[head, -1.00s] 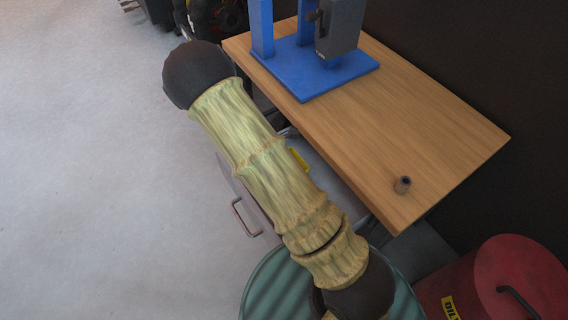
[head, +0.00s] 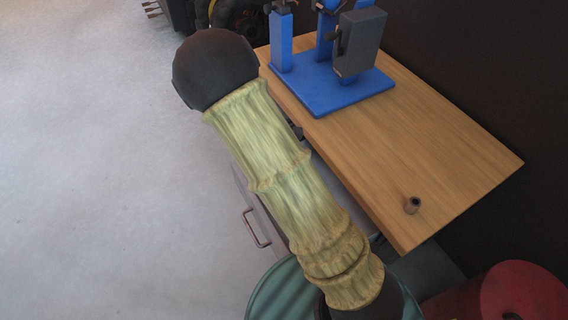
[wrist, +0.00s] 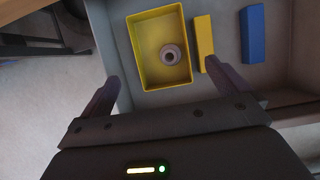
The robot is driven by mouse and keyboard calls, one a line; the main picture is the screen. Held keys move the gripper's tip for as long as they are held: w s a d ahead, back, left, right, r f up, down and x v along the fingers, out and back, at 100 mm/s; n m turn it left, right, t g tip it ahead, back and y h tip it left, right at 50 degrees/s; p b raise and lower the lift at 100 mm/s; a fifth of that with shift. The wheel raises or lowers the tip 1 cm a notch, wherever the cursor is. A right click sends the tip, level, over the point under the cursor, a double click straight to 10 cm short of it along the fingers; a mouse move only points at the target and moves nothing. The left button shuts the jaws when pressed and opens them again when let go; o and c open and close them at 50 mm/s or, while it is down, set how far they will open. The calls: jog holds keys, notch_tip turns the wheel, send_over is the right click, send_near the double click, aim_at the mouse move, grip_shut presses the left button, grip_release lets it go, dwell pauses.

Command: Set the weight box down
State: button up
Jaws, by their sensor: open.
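I take the weight box to be the open yellow box (wrist: 136,57) in the wrist view. It sits in a grey drawer and has a round grey ring-shaped piece (wrist: 170,54) inside. My gripper (wrist: 162,72) is open and empty, its two fingers spread wide with the box beyond and between them. I see no contact between fingers and box. In the head view my arm hides the gripper and the box; part of the open drawer (head: 243,205) shows beside the arm.
A yellow block (wrist: 203,37) and a blue block (wrist: 252,35) lie right of the box. A green ribbed drum (head: 275,295) and a red can (head: 520,295) stand near the front. Open floor lies left.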

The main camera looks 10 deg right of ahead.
jog(key=shift+s, duration=0.1)
jog(key=s+d+r+m+y, duration=0.2)
jog(key=s+r+m, duration=0.4)
jog(key=m, duration=0.4)
jog(key=s+d+r+m+t+y, duration=0.1)
jog(key=s+d+r+m+y, duration=0.1)
jog(key=s+r+m, duration=0.4)
notch_tip(320, 180, up, 2)
jog(key=m, duration=0.5)
jog(key=shift+s+d+m, duration=0.3)
jog(key=shift+s, duration=0.1)
jog(key=shift+r, duration=0.1)
